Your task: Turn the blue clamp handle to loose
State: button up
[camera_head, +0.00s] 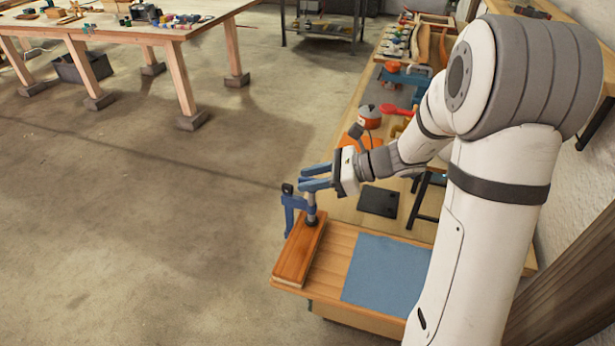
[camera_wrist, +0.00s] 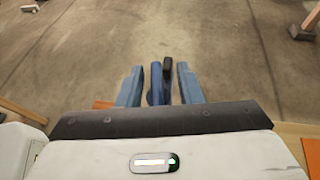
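The blue clamp (camera_head: 290,204) stands at the left end of the near bench, over the end of a reddish-brown wooden lath (camera_head: 298,252). Its darker spindle or handle (camera_head: 311,208) stands upright above the lath, with its upper part hidden by my fingers. My gripper (camera_head: 304,178) reaches in from the right, its blue-grey fingers level with the clamp's top. In the wrist view, a blue clamp part (camera_wrist: 157,84) with a black end lies between the two spread fingers, with a narrow gap on the right. I cannot tell whether the left finger touches it.
A blue mat (camera_head: 388,275) lies on the bench right of the lath. A dark flat plate (camera_head: 378,201), an orange-and-white object (camera_head: 369,117) and a red round tool (camera_head: 389,109) lie farther back. Another table (camera_head: 120,32) with tools stands far left. The floor between is clear.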

grip_shut()
jog(key=n+g+p, duration=0.1)
jog(key=n+g, duration=0.1)
jog(key=g, duration=0.1)
jog(key=shift+r+n+p, duration=0.1)
jog(key=shift+n+p, duration=0.2)
jog(key=shift+n, duration=0.1)
jog(key=shift+n+g+h+p, duration=0.3)
jog(key=shift+n+g, duration=0.7)
jog(key=shift+g, duration=0.2)
jog(key=shift+s, duration=0.1)
grip_release()
